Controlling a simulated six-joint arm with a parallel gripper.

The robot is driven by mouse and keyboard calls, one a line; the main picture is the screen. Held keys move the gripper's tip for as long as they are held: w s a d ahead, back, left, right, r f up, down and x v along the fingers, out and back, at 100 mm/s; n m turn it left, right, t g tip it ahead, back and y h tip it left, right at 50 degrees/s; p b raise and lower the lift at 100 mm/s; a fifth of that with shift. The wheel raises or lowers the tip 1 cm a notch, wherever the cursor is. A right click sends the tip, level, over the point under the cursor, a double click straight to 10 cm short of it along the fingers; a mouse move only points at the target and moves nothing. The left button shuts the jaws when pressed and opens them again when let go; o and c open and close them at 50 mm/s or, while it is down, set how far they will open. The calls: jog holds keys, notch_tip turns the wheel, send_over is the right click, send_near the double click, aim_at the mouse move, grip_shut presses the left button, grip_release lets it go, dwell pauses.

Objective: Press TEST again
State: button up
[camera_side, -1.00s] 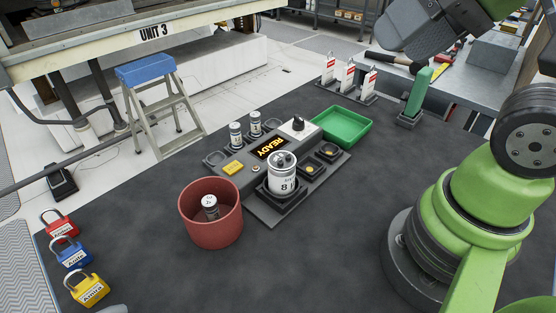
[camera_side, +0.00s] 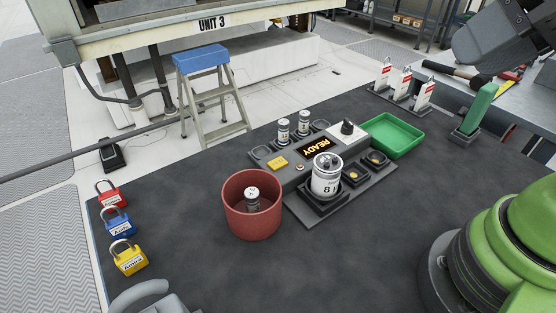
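The test unit (camera_side: 290,176) is a grey box on the dark mat. Its display (camera_side: 318,149) shows READY in orange letters. A yellow button (camera_side: 278,163) is left of the display; its label is too small to read. A small round button (camera_side: 300,167) is beside it. A large white cylinder (camera_side: 326,180) marked 8 stands upright in the square seat at the unit's front. A black knob (camera_side: 347,127) sits on a white plate behind. My gripper's fingers are not in view; a dark grey part of my arm shows at the top right.
A red bin (camera_side: 236,218) holds one small cylinder. Two small cylinders (camera_side: 283,131) stand behind the unit. A green tray (camera_side: 393,136) is to its right. Padlocks (camera_side: 128,258) lie at left, tags (camera_side: 402,84) stand at the back right. The front mat is mostly clear.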

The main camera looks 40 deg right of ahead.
grip_shut()
dwell(1.4)
